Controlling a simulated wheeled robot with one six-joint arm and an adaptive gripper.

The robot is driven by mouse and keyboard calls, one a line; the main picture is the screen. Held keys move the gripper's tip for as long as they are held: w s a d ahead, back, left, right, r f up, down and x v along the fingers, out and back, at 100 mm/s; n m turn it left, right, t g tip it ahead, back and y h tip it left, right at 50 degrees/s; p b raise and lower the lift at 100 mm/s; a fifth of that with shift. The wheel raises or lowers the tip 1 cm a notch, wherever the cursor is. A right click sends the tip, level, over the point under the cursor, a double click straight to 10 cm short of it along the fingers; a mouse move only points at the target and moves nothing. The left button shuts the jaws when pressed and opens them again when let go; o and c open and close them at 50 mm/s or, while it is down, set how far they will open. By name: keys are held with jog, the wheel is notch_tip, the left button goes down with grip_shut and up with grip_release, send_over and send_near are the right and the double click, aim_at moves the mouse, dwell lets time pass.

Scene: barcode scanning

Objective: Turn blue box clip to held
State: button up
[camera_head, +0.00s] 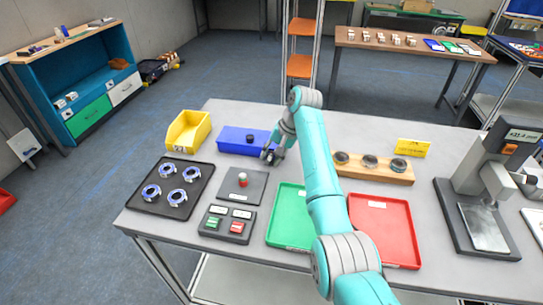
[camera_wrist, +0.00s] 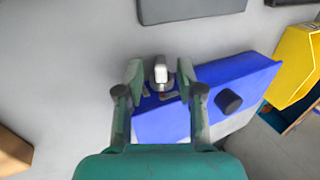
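The blue box (camera_head: 237,140) lies on the table, left of my gripper in the head view. It also shows in the wrist view (camera_wrist: 240,80), partly hidden by my gripper. A small white and grey piece (camera_wrist: 160,74), perhaps the clip, sits at the box's edge between my fingertips. My gripper (camera_head: 271,156) is at the box's right end. In the wrist view my gripper (camera_wrist: 160,76) is open, with a finger on each side of that piece and small gaps visible. I cannot tell the clip's setting.
A yellow bin (camera_head: 188,131) stands left of the blue box. A grey plate with a knob (camera_head: 243,186), a green tray (camera_head: 290,222) and a red tray (camera_head: 383,225) lie nearer. A wooden block with round pieces (camera_head: 372,174) is to the right.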

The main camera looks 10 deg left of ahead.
grip_shut()
jog(key=shift+f+y, duration=0.1)
jog(key=shift+y, duration=0.3)
jog(key=shift+d+f+y, duration=0.15)
jog(key=shift+d+y, duration=0.15)
jog(key=shift+y, duration=0.6)
jog(key=y, duration=0.4)
jog(key=shift+s+d+f+y, duration=0.1)
jog(key=shift+d+f+y, duration=0.15)
jog(key=shift+f+y, duration=0.1)
